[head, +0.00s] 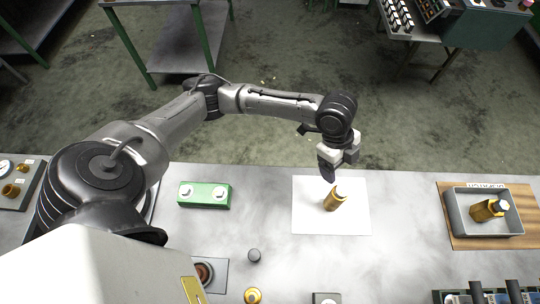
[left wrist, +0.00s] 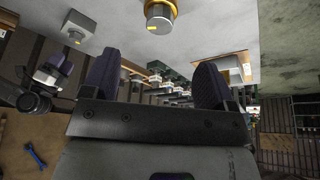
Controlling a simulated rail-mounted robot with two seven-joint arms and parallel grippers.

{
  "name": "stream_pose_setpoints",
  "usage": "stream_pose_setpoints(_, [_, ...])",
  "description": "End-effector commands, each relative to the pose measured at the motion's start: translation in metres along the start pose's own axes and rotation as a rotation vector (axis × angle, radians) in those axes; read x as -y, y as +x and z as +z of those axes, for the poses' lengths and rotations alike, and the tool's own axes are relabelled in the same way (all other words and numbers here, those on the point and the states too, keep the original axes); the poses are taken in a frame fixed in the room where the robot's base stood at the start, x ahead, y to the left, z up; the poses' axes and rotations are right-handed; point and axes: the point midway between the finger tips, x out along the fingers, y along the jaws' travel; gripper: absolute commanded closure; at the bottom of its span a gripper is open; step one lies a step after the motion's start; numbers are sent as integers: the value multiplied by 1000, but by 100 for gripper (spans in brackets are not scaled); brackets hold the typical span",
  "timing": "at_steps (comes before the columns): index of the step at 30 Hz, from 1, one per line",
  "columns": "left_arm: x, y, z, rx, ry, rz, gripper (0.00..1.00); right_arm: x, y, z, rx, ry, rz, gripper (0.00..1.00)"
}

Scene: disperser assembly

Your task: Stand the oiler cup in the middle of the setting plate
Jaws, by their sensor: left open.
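My right gripper is not in view.
A grey tray (head: 457,222) on a wooden board (head: 448,195) holds another brass piece (head: 487,210) at the right. A green block (head: 204,195) lies left of the plate. The bench around the plate is clear.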

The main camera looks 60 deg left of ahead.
Motion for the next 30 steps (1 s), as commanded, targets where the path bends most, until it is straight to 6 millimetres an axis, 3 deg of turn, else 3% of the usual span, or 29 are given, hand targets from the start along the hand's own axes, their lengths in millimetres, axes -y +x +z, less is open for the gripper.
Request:
stream_pose_setpoints(5, [-16,22,-6,-20,-16,-6,20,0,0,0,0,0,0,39])
stream_pose_setpoints(10, [-53,62,-14,-75,-107,-53,20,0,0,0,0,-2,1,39])
stream_pose_setpoints(17, [-95,92,-7,-129,-323,-141,20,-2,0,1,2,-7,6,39])
stream_pose_setpoints(23, [-141,108,28,-120,-636,-245,20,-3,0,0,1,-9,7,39])
stream_pose_setpoints(30, [-193,108,88,-9,-973,-369,20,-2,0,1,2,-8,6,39])
